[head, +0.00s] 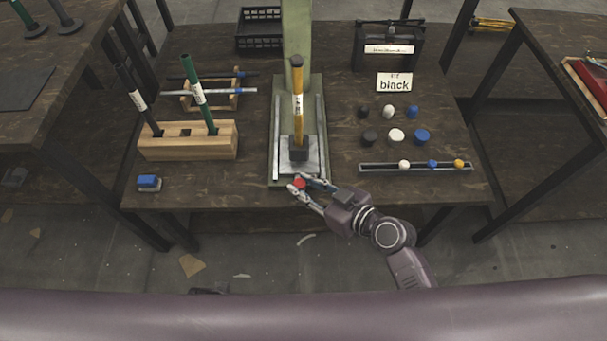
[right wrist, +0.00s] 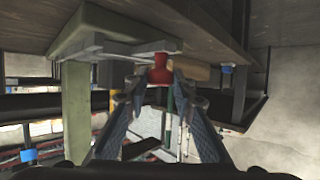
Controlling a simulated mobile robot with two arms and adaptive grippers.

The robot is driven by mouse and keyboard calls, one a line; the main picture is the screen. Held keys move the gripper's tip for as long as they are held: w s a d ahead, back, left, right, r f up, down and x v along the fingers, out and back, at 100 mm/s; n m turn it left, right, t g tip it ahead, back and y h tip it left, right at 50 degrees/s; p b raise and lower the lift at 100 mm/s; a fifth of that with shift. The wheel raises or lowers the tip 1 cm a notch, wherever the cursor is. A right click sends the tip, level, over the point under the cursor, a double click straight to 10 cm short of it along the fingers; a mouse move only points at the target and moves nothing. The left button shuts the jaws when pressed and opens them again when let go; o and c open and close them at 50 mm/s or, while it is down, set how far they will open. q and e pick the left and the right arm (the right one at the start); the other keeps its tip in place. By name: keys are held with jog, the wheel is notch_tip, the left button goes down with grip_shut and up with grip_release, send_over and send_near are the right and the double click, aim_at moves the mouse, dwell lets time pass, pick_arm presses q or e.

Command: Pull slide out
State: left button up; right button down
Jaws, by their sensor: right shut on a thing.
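The press (head: 281,135) stands mid-table with a pale green column and base. Its light grey slide plate (head: 314,167) lies between two rails at the front of the base. A dark block (head: 299,154) sits on the slide with a yellow-handled tool (head: 297,105) upright above it. A red knob (head: 299,184) is at the slide's front end; it also shows in the right wrist view (right wrist: 160,72). My right gripper (head: 301,185) is shut on the red knob at the table's front edge. My left gripper is not in view.
A wooden block (head: 187,146) holding dark and green-handled tools is on the left, with a blue-topped piece (head: 149,182) before it. On the right are several black, white and blue caps, a sign reading "black" (head: 394,83) and a narrow tray (head: 385,169).

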jog(key=shift+s+f, duration=0.15)
jog(key=shift+s, duration=0.15)
jog(key=c, duration=1.9)
grip_release()
jog(key=shift+o, duration=1.2)
jog(key=shift+s, duration=0.1)
jog(key=shift+d, duration=0.15)
jog(key=v, duration=1.2)
